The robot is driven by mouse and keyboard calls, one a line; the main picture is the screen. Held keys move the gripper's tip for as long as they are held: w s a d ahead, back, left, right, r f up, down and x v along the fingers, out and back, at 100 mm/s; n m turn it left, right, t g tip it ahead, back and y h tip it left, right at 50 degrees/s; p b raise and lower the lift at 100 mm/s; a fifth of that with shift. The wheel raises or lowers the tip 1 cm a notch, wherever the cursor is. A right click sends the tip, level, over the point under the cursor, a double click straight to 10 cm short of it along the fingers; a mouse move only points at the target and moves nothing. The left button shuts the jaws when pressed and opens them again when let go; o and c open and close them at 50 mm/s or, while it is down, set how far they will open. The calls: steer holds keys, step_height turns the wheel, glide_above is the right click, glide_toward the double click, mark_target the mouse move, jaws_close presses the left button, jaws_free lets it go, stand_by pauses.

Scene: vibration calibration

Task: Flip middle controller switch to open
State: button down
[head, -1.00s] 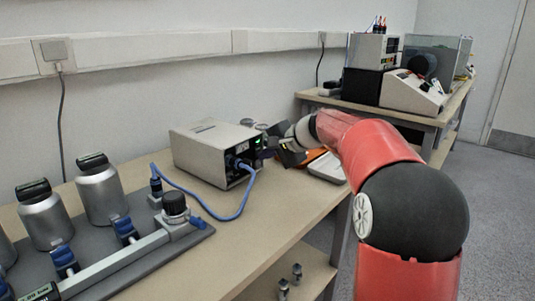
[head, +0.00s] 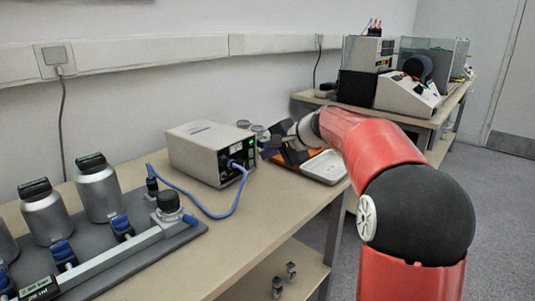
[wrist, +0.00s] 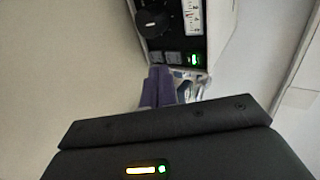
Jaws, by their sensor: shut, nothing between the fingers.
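The controller (head: 205,150) is a beige box on the bench, with its front panel facing right. In the wrist view its dark panel (wrist: 170,35) shows at the top, with a black knob (wrist: 152,22) and a white meter (wrist: 193,17). A row of small switches runs along the panel's lower edge. The right one (wrist: 194,59) glows green; the middle switch (wrist: 173,57) is unlit, and its position is too small to tell. My gripper (wrist: 160,82) is shut and empty, pointing at the panel. In the head view it is mostly hidden, right of the controller and apart from it.
A blue cable (head: 220,215) loops from the panel across the bench. Silver bottles (head: 98,190) stand on a grey board at left. Jars (head: 258,131) and a grey tray (head: 325,167) sit near my gripper. A second bench with instruments (head: 405,95) stands behind.

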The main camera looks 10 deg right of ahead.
steer(key=shift+v, duration=1)
steer(key=v, duration=0.8)
steer(key=shift+s+d, duration=0.1)
steer(key=shift+d, duration=0.05)
